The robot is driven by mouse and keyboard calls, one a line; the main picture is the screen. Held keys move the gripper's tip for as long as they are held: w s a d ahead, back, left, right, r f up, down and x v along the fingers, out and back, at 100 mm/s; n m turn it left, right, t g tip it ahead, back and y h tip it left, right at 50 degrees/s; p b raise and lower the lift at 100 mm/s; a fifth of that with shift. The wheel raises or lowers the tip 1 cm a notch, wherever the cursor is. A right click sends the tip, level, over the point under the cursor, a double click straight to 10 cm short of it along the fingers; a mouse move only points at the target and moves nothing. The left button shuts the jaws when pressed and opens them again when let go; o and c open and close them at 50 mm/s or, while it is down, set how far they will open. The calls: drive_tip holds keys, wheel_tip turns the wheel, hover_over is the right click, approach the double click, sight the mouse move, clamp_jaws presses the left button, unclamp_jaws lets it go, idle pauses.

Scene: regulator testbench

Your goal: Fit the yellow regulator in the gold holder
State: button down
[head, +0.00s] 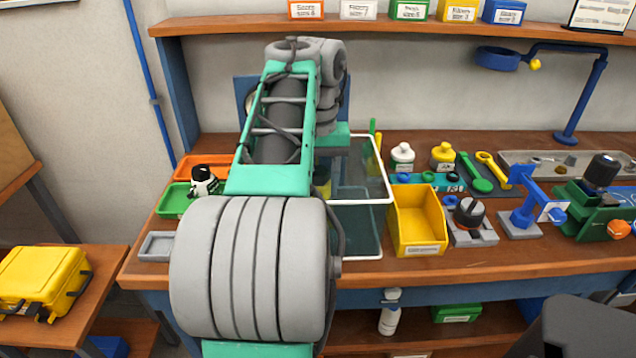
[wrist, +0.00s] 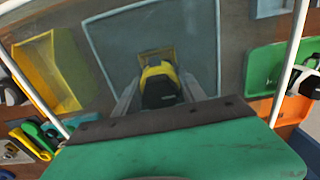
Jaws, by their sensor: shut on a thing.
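In the wrist view, my gripper (wrist: 160,92) is shut on the yellow regulator (wrist: 158,72), one finger on each side of its yellow and black body. The gold holder (wrist: 157,53) shows just beyond the regulator as a small gold frame, its lower part hidden behind the regulator. I cannot tell whether the two touch or whether the regulator is inside the holder. In the head view, my arm hides most of the gripper. A small yellow patch beside the arm is too covered to identify.
A clear case with white edges (head: 386,170) stands around the gripper's area. A yellow bin (head: 419,222) and a knobbed device (head: 470,214) sit to its right. Green (head: 174,203) and orange (head: 186,166) trays lie left of the arm. A shelf (head: 390,27) runs above.

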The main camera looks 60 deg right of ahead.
drive_tip(key=shift+f+b, duration=0.6)
drive_tip(key=shift+b, duration=0.05)
idle(0.5)
drive_tip(key=shift+f+b, duration=0.3)
drive_tip(key=shift+f+b, duration=0.75)
idle(0.8)
drive_tip(key=c, duration=0.6)
unclamp_jaws()
drive_tip(key=shift+o, duration=0.2)
drive_tip(key=o, duration=0.4)
drive_tip(key=shift+o, duration=0.2)
